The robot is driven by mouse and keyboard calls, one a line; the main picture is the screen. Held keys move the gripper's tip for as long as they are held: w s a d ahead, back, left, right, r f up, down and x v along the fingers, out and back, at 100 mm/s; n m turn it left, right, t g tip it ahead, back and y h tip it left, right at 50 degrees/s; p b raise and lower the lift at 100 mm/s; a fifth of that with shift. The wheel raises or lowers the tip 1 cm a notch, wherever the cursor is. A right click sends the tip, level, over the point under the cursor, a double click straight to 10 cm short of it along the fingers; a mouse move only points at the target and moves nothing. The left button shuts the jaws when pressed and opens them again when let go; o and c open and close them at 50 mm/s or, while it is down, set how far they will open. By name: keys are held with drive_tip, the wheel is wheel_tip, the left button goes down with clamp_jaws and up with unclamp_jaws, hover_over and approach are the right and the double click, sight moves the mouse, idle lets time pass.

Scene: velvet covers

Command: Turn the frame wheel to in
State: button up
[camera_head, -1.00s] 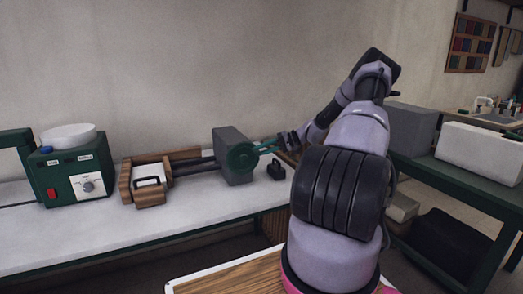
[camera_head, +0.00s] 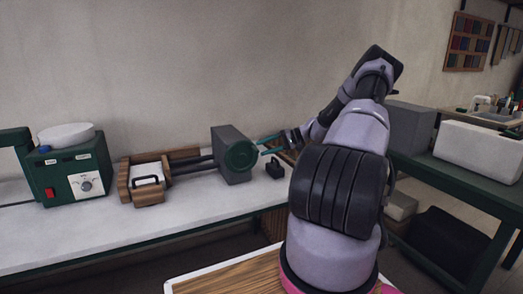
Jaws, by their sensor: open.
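The frame wheel, a dark green disc (camera_head: 241,156), sits on the front face of a grey box (camera_head: 229,138) on the bench. Two dark rods (camera_head: 193,164) run left from this box to a wooden frame (camera_head: 125,184) with a white inside and a dark handle. My gripper (camera_head: 266,145) is just right of the wheel. Its two teal fingers point left toward the wheel, spread apart with nothing seen between them. Its fingertips look clear of the wheel's rim, though depth is hard to judge. Any markings on the wheel are too small to read.
A small black block (camera_head: 275,169) lies on the bench right below my gripper. A green machine (camera_head: 76,175) with a white bowl and a knob stands at left. The front of the pale bench (camera_head: 100,228) is clear. A grey box (camera_head: 411,130) stands behind my arm at right.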

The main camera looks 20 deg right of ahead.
drive_tip(key=v, duration=0.9)
drive_tip(key=s+a+r+g+h, duration=0.2)
drive_tip(key=s+a+r+h, duration=0.25)
drive_tip(key=a+r, duration=0.5)
drive_tip(key=s+a+r+g+h, duration=0.25)
drive_tip(key=s+a+r, duration=0.25)
drive_tip(key=a+r, duration=0.5)
drive_tip(key=s+a+r+t+h, duration=0.2)
drive_tip(key=s+a+r+t, duration=0.1)
drive_tip(key=s, duration=0.8)
drive_tip(key=s+a+r+m+t+h, duration=0.1)
drive_tip(key=s+a+r+t, duration=0.2)
drive_tip(key=s, duration=0.9)
drive_tip(key=a+r, duration=0.3)
drive_tip(key=shift+s+r+h, duration=0.2)
drive_tip(key=shift+r+h, duration=0.15)
drive_tip(key=shift+h, duration=0.05)
